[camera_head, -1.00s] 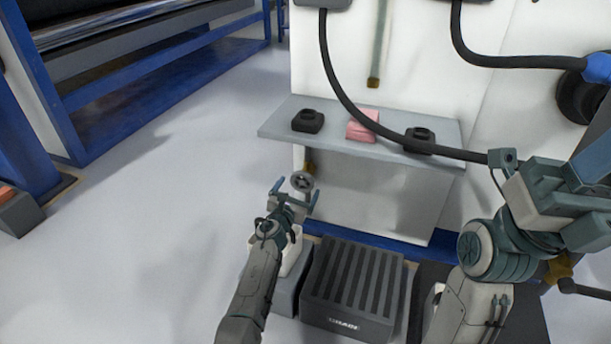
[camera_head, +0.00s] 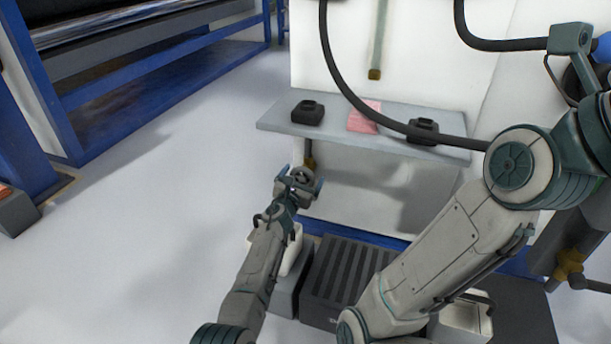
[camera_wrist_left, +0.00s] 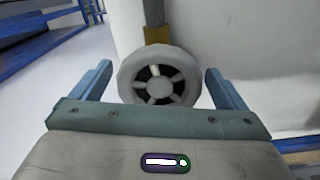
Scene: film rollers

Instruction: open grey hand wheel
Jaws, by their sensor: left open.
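The grey hand wheel (camera_wrist_left: 159,89) is a round, spoked wheel in the middle of the left wrist view, on a brass fitting with a pipe above it. My left gripper (camera_wrist_left: 159,84) is open, with one blue-grey finger on each side of the wheel and a small gap on both sides. In the head view the left gripper (camera_head: 297,182) is in front of the wall unit below the shelf, and it largely hides the wheel. My right arm crosses the right side of the head view. Its gripper cannot be made out there.
A grey shelf (camera_head: 273,122) above the left gripper carries black devices (camera_head: 307,112) and a pink block (camera_head: 364,117). A dark ribbed box (camera_head: 345,270) stands on the floor. A black hose (camera_head: 337,75) hangs in front of the wall. Open floor lies left.

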